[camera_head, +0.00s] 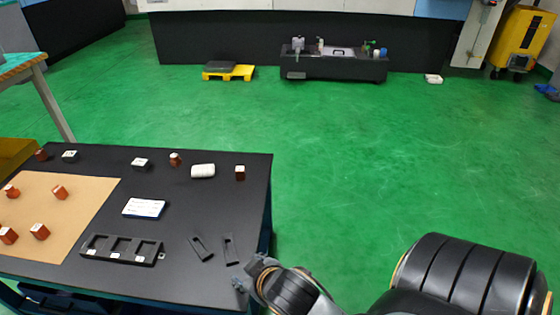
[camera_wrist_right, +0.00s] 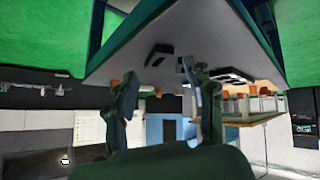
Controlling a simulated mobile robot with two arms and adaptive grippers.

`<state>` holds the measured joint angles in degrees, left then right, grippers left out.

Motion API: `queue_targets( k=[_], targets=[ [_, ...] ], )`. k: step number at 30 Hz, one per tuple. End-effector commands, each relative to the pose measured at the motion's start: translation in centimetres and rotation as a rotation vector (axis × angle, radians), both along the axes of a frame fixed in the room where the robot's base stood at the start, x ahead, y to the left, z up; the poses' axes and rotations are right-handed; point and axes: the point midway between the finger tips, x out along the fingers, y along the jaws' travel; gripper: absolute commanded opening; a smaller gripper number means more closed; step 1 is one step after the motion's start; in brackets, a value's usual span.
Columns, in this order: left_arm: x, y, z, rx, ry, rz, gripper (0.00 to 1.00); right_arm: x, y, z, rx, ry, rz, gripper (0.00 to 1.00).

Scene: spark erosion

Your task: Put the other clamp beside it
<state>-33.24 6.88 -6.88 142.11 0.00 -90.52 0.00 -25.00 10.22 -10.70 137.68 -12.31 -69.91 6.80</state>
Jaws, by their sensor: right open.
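Two dark, narrow clamps lie on the black table (camera_head: 190,280) near its front right corner, the left one (camera_head: 201,248) tilted and the right one (camera_head: 230,250) nearer the edge. They are apart, with a small gap between them. My right gripper (camera_head: 250,273) is open and empty, just off the table's right edge, close to the right clamp. In the right wrist view, which is upside down, its two fingers (camera_wrist_right: 161,88) are spread, and a dark clamp-like piece (camera_wrist_right: 158,55) lies on the table beyond them. My left gripper is not in view.
Left of the clamps is a black holder (camera_head: 120,250) with three recesses. Behind it lies a white-topped flat box (camera_head: 144,208). A white roll (camera_head: 203,171) and small blocks line the back. A brown mat (camera_head: 80,215) carries several reddish blocks. The table between box and right edge is clear.

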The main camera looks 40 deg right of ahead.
Motion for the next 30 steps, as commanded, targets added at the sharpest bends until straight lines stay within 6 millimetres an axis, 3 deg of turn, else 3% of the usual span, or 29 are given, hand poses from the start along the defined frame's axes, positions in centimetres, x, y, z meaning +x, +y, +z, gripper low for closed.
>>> queue_targets(
  k=[1, 3, 6, 9, 26, 30],
  targets=[
    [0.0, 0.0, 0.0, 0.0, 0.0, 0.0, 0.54, -3.0, 0.2, -1.7, 0.03, 0.119, -0.003, 0.54],
    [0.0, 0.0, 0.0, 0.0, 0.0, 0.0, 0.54, -6.5, 0.6, -3.3, 0.062, 0.261, 0.007, 0.54],
    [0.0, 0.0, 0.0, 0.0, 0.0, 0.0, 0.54, -10.0, 1.2, -4.4, 0.092, 0.393, 0.025, 0.54],
    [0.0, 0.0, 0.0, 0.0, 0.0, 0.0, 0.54, -11.6, 1.5, -4.8, 0.107, 0.452, 0.036, 0.54],
    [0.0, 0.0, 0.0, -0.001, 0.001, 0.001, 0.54, -11.7, 1.5, -4.9, 0.108, 0.461, 0.038, 0.54],
    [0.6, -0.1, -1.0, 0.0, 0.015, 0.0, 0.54, -11.1, 1.6, -5.8, 0.107, 0.474, 0.038, 0.54]
  ],
)
